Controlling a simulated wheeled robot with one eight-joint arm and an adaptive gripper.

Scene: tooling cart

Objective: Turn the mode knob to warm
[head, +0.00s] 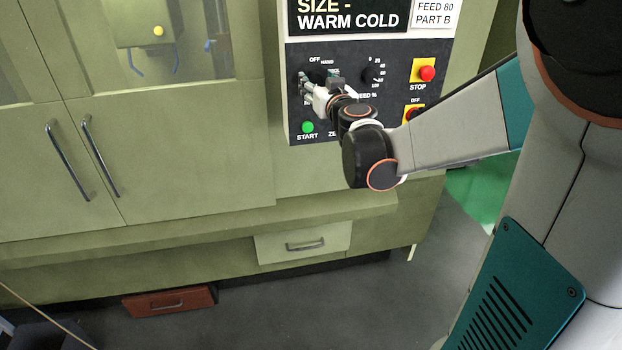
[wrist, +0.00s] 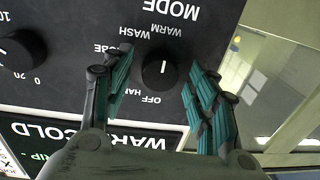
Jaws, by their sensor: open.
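The mode knob (wrist: 158,70) is a black round knob on the dark panel, seen upside down in the wrist view. Labels around it read OFF, HAND, WASH and WARM, with MODE beyond. It carries a short pale mark; I cannot tell surely which label it points to. My gripper (wrist: 161,80) is open, with one teal-padded finger on each side of the knob and visible gaps between. In the head view my gripper (head: 309,88) is at the panel's left part and hides much of the knob.
The panel also has a green START button (head: 308,127) and a red STOP button (head: 427,73). A display (head: 350,14) is above. Cabinet doors with bar handles (head: 68,160) stand to the left.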

